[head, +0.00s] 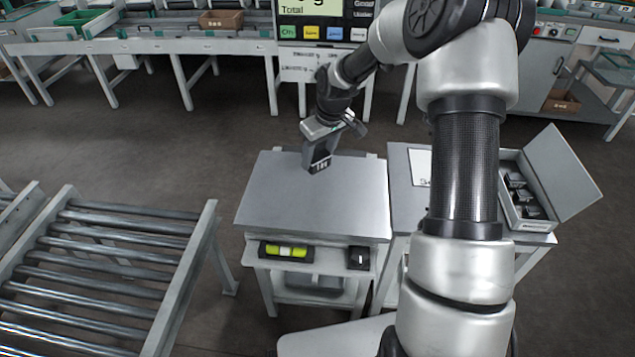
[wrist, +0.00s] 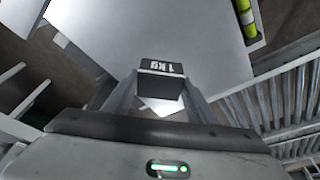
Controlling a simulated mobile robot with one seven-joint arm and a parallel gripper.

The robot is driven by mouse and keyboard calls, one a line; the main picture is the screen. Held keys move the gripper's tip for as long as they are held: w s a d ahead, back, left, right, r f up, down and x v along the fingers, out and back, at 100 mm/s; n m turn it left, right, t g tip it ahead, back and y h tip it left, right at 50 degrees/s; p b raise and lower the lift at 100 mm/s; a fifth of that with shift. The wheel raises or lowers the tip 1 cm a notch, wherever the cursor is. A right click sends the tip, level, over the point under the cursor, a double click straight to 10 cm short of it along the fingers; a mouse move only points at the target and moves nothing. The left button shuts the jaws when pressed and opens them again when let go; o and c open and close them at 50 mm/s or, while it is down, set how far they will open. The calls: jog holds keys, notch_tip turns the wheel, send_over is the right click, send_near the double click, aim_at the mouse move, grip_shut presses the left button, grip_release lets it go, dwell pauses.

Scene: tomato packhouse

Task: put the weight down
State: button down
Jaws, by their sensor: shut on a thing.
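The weight (head: 320,162) is a small dark block with a light "1 kg" marking. It hangs from my gripper (head: 322,146) over the upper part of a bare grey scale plate (head: 312,202). In the wrist view the weight (wrist: 162,70) sits between the two fingers of my gripper (wrist: 160,88), which is shut on it. The plate (wrist: 150,30) spreads out beyond it. I cannot tell for sure whether the weight's underside touches the plate. The display (head: 312,14) at the back is partly cut off; it reads "g" and "Total".
A side table (head: 403,190) right of the scale carries a paper sign and an open box (head: 515,210) of dark weights. A roller conveyor (head: 110,255) stands at left. The plate is otherwise clear.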

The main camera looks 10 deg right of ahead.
notch_tip(320, 180, down, 8)
jog(key=shift+f+b, duration=0.1)
jog(key=shift+b, duration=0.8)
jog(key=shift+f, duration=0.2)
jog(key=c, duration=0.8)
grip_release()
jog(key=shift+o, duration=0.2)
jog(key=p+v, duration=0.2)
jog(key=v, duration=1)
jog(key=shift+r+p, duration=0.15)
jog(key=shift+p, duration=0.2)
